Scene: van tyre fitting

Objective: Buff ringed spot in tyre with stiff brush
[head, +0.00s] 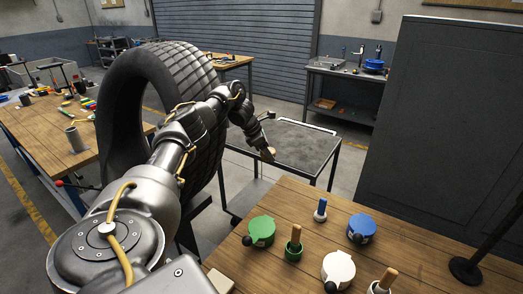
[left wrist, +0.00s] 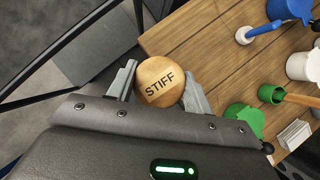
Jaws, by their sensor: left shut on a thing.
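The stiff brush shows in the left wrist view as a round wooden knob marked STIFF (left wrist: 158,82). My left gripper (left wrist: 160,90) is shut on it, one finger on each side. In the head view my left gripper (head: 262,143) is out past the tyre's right side, with a tan bit of the brush (head: 268,154) at its tip. The black tyre (head: 115,75) stands upright at left, behind my left arm. The ringed spot is not visible in either view. The brush's bristles are hidden. My right gripper is not in view.
The wooden bench (head: 300,196) at lower right holds a green pot (head: 261,230), a blue pot (head: 361,228), a white pot (head: 338,268) and several upright handled tools. A dark-topped cart (head: 295,142) stands beyond the gripper. A tall grey cabinet (head: 440,120) blocks the right.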

